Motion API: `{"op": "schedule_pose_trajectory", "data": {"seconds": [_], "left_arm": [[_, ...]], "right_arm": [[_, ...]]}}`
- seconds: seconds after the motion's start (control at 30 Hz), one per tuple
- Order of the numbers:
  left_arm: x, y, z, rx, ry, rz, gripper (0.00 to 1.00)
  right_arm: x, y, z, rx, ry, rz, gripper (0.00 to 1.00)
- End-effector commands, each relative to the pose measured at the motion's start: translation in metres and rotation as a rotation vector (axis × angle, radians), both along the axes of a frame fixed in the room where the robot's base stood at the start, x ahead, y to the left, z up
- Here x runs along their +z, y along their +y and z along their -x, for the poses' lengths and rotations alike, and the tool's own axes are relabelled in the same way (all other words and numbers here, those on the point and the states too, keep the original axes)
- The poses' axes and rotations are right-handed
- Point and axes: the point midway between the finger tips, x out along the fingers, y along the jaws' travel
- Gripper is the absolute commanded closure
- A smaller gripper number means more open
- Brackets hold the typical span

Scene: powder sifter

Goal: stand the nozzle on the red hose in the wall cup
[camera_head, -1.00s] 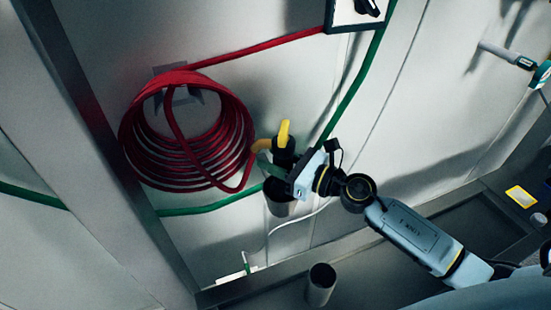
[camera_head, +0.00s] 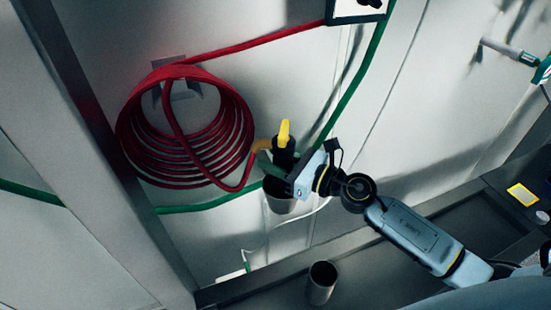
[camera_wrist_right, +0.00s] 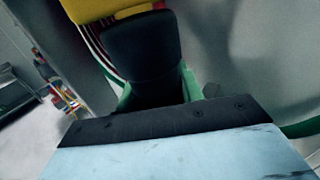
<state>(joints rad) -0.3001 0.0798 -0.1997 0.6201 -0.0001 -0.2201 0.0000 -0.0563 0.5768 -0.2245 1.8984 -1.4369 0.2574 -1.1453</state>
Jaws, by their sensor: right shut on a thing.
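The nozzle (camera_head: 285,146) is black with a yellow top and hangs in front of the wall. The red hose (camera_head: 240,125) is coiled on a wall bracket to its left, with a strand running to the upper right. The dark wall cup (camera_head: 280,199) is just below the nozzle. My right gripper (camera_head: 268,166) is shut on the nozzle, above the cup. In the right wrist view the black nozzle body (camera_wrist_right: 143,48) sits between the green fingers. Its lower end is hidden by the gripper, so I cannot tell whether it is inside the cup. My left gripper is not in view.
A green hose (camera_head: 215,203) runs along the wall behind the cup. An open metal cylinder (camera_head: 320,285) stands below, near the dark trough. A white-and-green tool (camera_head: 510,52) is at the upper right.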

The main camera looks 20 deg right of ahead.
Motion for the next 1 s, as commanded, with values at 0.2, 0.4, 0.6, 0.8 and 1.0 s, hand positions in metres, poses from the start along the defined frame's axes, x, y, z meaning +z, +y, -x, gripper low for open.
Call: {"op": "schedule_pose_trajectory", "data": {"seconds": [0.2, 0.4, 0.6, 0.8, 1.0], "left_arm": [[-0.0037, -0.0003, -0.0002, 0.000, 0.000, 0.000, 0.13], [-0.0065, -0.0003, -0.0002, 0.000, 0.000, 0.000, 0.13], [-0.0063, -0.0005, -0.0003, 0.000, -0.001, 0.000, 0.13], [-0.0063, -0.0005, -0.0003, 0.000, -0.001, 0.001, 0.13], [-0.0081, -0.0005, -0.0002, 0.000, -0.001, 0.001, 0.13]], "right_arm": [[-0.0024, -0.0001, -0.0003, -0.001, -0.003, -0.001, 1.00], [-0.0053, -0.0001, -0.0003, -0.001, -0.003, -0.001, 1.00], [-0.0054, -0.0001, -0.0003, -0.001, -0.002, 0.000, 0.44], [-0.0060, 0.0000, -0.0001, 0.000, -0.001, 0.000, 0.38], [-0.0085, -0.0023, 0.0037, 0.000, 0.003, 0.001, 0.38]]}}
